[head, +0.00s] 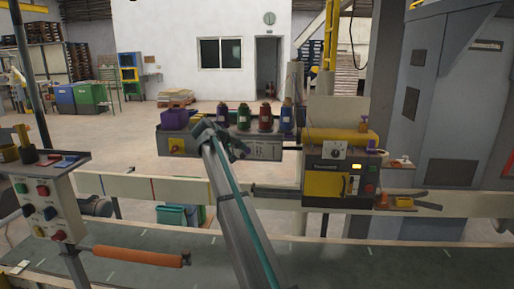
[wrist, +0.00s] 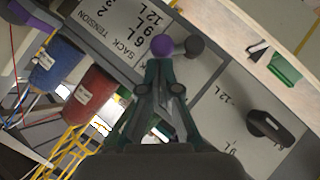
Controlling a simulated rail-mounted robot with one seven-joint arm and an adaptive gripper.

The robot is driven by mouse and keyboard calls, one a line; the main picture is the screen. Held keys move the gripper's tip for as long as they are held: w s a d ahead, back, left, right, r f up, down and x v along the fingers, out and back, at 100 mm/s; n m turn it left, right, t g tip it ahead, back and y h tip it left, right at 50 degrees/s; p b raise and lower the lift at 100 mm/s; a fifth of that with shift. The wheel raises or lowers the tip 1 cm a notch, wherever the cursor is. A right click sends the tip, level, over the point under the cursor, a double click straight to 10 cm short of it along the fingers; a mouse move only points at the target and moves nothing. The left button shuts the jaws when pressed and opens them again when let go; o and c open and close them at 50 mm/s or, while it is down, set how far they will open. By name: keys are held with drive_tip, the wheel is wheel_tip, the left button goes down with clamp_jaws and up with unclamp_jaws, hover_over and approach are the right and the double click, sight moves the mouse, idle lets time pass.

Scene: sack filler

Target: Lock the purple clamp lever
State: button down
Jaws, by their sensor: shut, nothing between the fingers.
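In the wrist view a round purple knob (wrist: 162,47), which looks like the end of the purple clamp lever, shows just beyond my fingertips. The rest of that lever is hidden behind the fingers. My gripper (wrist: 159,66) is shut and empty, its tips pointing at the knob; I cannot tell whether they touch it.
A black handle (wrist: 262,124) stands on the panel at right in the wrist view. Blue (wrist: 52,64) and red (wrist: 92,92) spools are close by on the left. In the head view a yellow and black machine (head: 327,184) stands right of my arm.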

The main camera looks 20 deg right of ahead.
drive_tip(key=shift+d, duration=0.15)
idle(0.5)
drive_tip(key=shift+r, duration=0.15)
drive_tip(key=w+r+v, duration=0.1)
drive_tip(key=r+v, duration=0.1)
drive_tip(key=v, duration=1)
drive_tip(key=shift+w+a+r+b, duration=0.15)
drive_tip(key=shift+w+a+b, duration=0.05)
drive_tip(key=shift+b, duration=0.15)
